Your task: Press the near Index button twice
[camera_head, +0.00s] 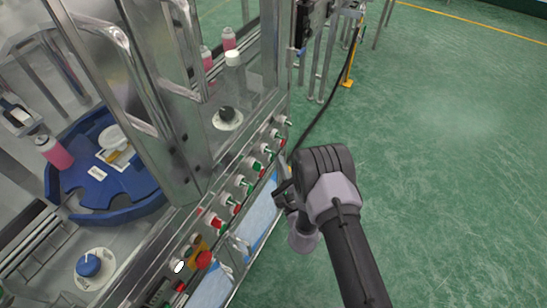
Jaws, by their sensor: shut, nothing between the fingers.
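A control panel (228,205) runs along the machine's front edge, with a row of red and green buttons and small levers. Its labels are too small to read, so I cannot tell which button is the near Index button. A pale round button (179,267) and a red mushroom button (203,259) on a yellow plate are at the near end. My gripper (281,188) is shut and empty, just right of the panel's middle. My wrist partly hides the fingers, and I cannot tell whether they touch anything.
Behind the panel, a blue rotary fixture (140,192) and a pink bottle (54,153) sit inside the metal-framed machine. A blue knob (88,265) is at lower left. A dark cable (332,98) runs behind my arm. The green floor (450,150) at right is clear.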

